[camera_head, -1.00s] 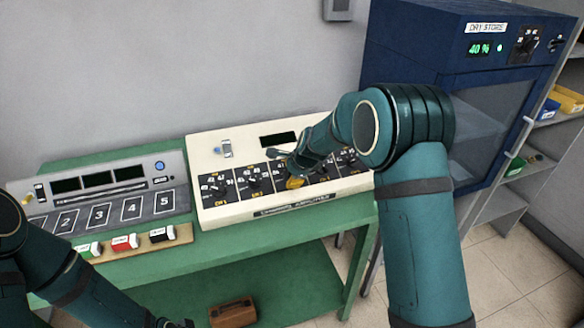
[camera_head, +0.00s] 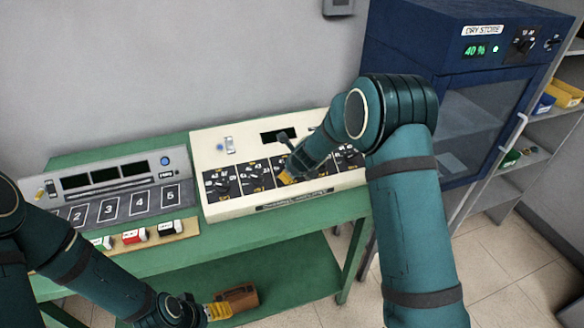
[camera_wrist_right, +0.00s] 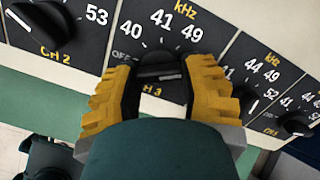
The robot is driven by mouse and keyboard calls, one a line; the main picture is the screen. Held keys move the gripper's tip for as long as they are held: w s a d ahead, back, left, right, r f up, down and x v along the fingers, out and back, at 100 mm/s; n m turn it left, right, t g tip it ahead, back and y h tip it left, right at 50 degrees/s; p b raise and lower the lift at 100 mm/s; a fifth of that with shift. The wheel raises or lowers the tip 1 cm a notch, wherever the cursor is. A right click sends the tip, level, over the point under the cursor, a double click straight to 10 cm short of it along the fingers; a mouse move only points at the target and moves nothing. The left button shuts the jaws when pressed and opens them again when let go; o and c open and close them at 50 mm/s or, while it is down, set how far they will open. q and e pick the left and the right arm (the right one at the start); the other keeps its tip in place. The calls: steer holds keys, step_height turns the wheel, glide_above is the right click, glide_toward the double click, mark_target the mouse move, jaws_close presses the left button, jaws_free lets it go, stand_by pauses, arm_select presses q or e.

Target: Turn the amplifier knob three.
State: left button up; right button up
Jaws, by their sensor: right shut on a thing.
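The cream amplifier (camera_head: 222,143) stands on the green bench, with a row of black knobs on dark scale panels. In the right wrist view, the black knob three (camera_wrist_right: 160,73), on the panel whose label is partly covered, sits between the yellow fingers of my right gripper (camera_wrist_right: 163,80). The fingers are shut on the knob from both sides. In the head view my right gripper (camera_head: 287,177) is at the middle panel and hides that knob. My left gripper (camera_head: 218,311) is low, beside a brown box-like object (camera_head: 240,297); its jaw opening is unclear.
A grey console (camera_head: 97,183) with numbered pads stands left of the amplifier. Small coloured blocks (camera_head: 134,236) sit on a strip before it. A blue dry-store cabinet (camera_head: 440,40) stands at right. Neighbouring knobs, such as the CH 2 knob (camera_wrist_right: 40,22), are close to my right gripper.

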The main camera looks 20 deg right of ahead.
steer(key=shift+m, duration=0.3)
stand_by(0.4)
steer(key=o, duration=1.2)
steer(key=v, duration=1.2)
